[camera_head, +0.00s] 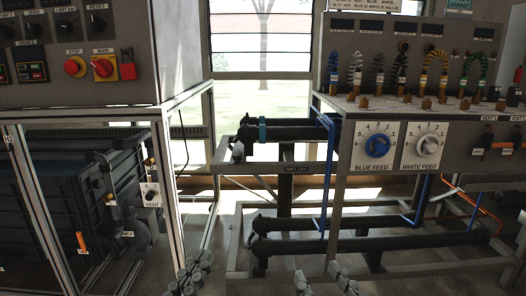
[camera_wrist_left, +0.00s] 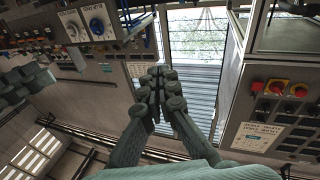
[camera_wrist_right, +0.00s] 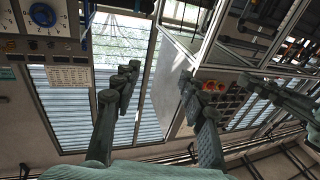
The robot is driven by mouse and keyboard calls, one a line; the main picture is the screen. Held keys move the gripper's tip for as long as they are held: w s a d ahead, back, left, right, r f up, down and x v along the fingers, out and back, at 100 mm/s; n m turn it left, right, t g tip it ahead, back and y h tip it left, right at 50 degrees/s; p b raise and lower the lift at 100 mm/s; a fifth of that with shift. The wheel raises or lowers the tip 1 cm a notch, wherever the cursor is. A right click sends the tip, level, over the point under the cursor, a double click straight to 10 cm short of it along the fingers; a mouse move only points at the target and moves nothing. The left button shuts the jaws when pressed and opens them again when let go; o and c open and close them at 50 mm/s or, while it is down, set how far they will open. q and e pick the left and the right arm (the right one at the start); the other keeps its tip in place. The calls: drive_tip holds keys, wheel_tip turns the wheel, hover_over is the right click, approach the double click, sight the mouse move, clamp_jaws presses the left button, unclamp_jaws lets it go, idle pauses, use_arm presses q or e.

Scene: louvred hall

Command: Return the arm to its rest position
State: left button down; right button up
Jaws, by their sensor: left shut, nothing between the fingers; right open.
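My left gripper (camera_head: 190,276) shows at the bottom edge of the head view, in the open gap between the left cabinet and the right panel bench. In the left wrist view its grey-green fingers (camera_wrist_left: 161,88) are together with nothing between them. My right gripper (camera_head: 342,281) shows at the bottom edge of the head view, in front of the right bench's lower frame. In the right wrist view its fingers (camera_wrist_right: 158,82) are spread apart and empty. Neither gripper visibly touches anything. Most of both arms is out of the head view.
The left control cabinet (camera_head: 182,50) stands over a framed tank (camera_head: 70,190). The right bench carries a blue feed dial (camera_head: 377,146), a white feed dial (camera_head: 427,147) and several coiled hoses. Black pipes (camera_head: 370,243) run low across the bench. A bright louvred window (camera_head: 262,60) is behind.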

use_arm(q)
drive_tip(key=s+a+f+g+y+p, duration=0.2)
drive_tip(key=a+f+g+p, duration=0.15)
drive_tip(key=f, duration=0.55)
drive_tip(key=s+a+f+g+y+p, duration=0.1)
drive_tip(key=a+f+g+y+p, duration=0.3)
drive_tip(key=f, duration=0.6)
use_arm(e)
drive_tip(key=d+f+g+h+b, duration=0.15)
drive_tip(key=d+f+g, duration=0.25)
drive_tip(key=f, duration=0.5)
drive_tip(key=d+f+g+h, duration=0.3)
drive_tip(key=f, duration=0.5)
drive_tip(key=s+d+f+m+g+h+p, duration=0.2)
drive_tip(key=s+d+f+g+p, duration=0.2)
drive_tip(key=s+d+f+g, duration=0.3)
drive_tip(key=s+d+f, duration=0.3)
drive_tip(key=s+f, duration=0.2)
drive_tip(key=shift+d+g+h, duration=0.35)
drive_tip(key=shift+d+g, duration=0.05)
use_arm(q)
drive_tip(key=s+a+f+n+g+y, duration=0.1)
drive_tip(key=s+a+f+g, duration=0.7)
drive_tip(key=s+f, duration=0.3)
drive_tip(key=shift+s+a, duration=0.2)
drive_tip(key=shift+a, duration=0.4)
use_arm(e)
drive_tip(key=shift+a, duration=0.1)
drive_tip(key=shift+c, duration=1.1)
